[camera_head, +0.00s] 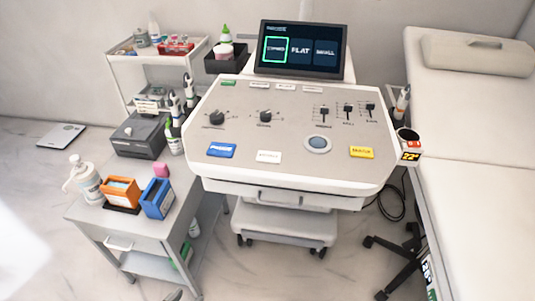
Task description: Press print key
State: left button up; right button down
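An ultrasound-style console (290,178) with a pale sloped panel stands in the middle of the head view. Its lower part has a blue key (221,150), a white key (269,157) and a yellow key (361,152). A round blue-grey button (317,144) lies between the white and yellow keys. A small green key (228,83) and several small white keys line the top edge. The key labels are too small to read, so I cannot tell which is print. The screen (300,50) shows three tiles; the left one is framed green. Neither gripper is in view.
A grey side table (100,217) at left holds a pump bottle (85,180), an orange box (121,192) and a blue box (157,198). A dark printer-like device (139,134) stands behind. An examination couch (475,120) lies at right. The panel surface is unobstructed.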

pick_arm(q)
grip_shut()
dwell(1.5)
